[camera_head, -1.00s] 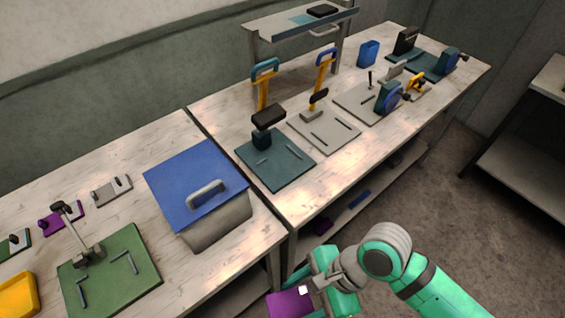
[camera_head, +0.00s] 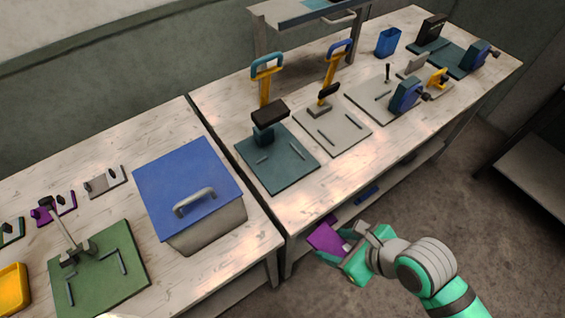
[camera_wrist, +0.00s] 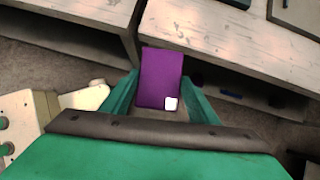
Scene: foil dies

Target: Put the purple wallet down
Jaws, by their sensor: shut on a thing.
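The purple wallet (camera_head: 326,239) is a flat purple piece with a small white patch near one corner. It also shows in the wrist view (camera_wrist: 160,78), upright in the picture between the two green fingers. My gripper (camera_head: 343,252) is shut on the wallet and holds it in front of the benches, near the gap between them. In the wrist view my gripper (camera_wrist: 160,100) has a finger at each side of the wallet. The wallet appears clear of the bench tops.
The left bench (camera_head: 115,217) carries a blue-lidded box (camera_head: 180,178), a green plate (camera_head: 125,289) and a yellow tray (camera_head: 12,290). The right bench (camera_head: 222,120) carries several press fixtures. A lower shelf (camera_head: 400,177) holds a blue item. Bare wood shows along both front edges.

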